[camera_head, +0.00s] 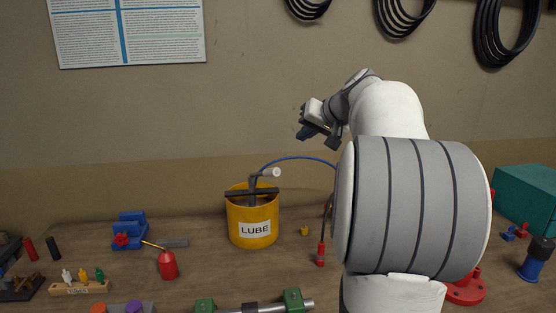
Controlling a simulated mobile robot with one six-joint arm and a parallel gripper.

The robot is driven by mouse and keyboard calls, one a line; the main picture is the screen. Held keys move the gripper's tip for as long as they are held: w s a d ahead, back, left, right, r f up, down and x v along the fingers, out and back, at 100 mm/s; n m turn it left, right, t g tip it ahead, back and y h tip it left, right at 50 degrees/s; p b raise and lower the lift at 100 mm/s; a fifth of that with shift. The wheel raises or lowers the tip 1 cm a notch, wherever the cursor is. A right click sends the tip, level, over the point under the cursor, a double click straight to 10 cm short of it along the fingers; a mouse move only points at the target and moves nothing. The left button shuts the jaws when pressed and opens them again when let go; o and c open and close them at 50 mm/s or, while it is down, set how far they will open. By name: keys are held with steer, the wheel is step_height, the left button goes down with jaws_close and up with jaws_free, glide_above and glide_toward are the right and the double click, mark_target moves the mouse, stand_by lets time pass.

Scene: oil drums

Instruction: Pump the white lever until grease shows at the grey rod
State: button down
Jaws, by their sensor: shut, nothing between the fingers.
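A yellow LUBE bucket (252,218) stands on the bench with a dark bar across its top. A pump post rises from it, with a short white lever (268,173) pointing right. A blue hose (300,157) arcs from the pump to the right and passes behind my arm. A grey rod (268,308) lies between two green blocks at the bottom edge, partly cut off; I see no clear grease on it. My gripper (318,138) is shut and empty, in the air above and right of the lever, apart from it.
A red oil can (167,264) and a blue vise (130,230) stand left of the bucket. A small red-and-grey tool (321,252) stands right of it. A teal box (527,197) is at far right. My arm hides much of the bench's right side.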

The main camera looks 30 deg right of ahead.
mark_target(264, 173)
steer(key=w+a+f+p, duration=0.2)
steer(key=w+a+f, duration=0.2)
steer(key=f, duration=0.5)
steer(key=shift+w, duration=1.2)
steer(key=shift+f, duration=0.15)
